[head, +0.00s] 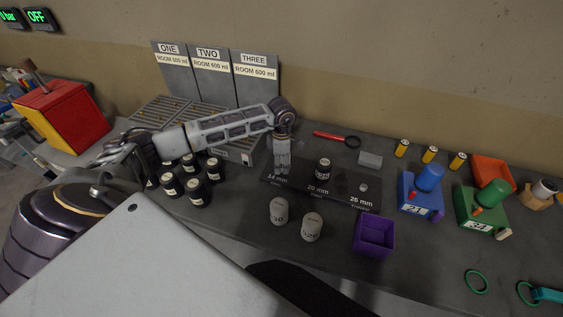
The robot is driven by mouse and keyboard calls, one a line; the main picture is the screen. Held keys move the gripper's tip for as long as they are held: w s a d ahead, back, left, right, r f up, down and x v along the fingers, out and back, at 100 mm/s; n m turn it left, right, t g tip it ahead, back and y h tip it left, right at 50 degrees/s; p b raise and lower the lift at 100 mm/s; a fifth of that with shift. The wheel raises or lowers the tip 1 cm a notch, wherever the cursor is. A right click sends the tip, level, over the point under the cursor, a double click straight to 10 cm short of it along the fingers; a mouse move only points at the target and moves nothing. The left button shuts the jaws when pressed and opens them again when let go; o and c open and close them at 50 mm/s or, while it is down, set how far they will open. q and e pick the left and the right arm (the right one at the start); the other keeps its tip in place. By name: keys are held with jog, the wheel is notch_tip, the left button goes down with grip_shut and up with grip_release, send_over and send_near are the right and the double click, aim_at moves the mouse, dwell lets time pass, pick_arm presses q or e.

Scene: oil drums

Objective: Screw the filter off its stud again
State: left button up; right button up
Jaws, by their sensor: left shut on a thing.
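A dark plate (347,197) on the bench is marked 14 mm, 20 mm and 26 mm. My left gripper (282,168) points down at its 14 mm end. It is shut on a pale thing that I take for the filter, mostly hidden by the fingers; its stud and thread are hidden. A small pale stub (363,187) shows by the 26 mm mark. Two pale grey cans (280,211) (311,227) stand upright in front of the plate. My right gripper is not in view.
Several black labelled jars (198,193) stand at left, below my left arm. An open purple box (374,237), a blue block (420,194) and a green block (481,206) stand at right. A red-handled tool (337,138) lies behind the plate. The front right bench is mostly clear.

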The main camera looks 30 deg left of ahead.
pick_arm(q)
jog(key=shift+n, duration=1)
jog(key=shift+n, duration=0.4)
jog(key=shift+n, duration=0.3)
jog(key=shift+d+r+n, duration=0.1)
jog(key=shift+n, duration=2.4)
jog(key=shift+n, duration=0.3)
jog(key=shift+d+n, duration=0.1)
jog(key=shift+n, duration=0.9)
jog(key=shift+n+p, duration=0.5)
jog(key=shift+n, duration=1.4)
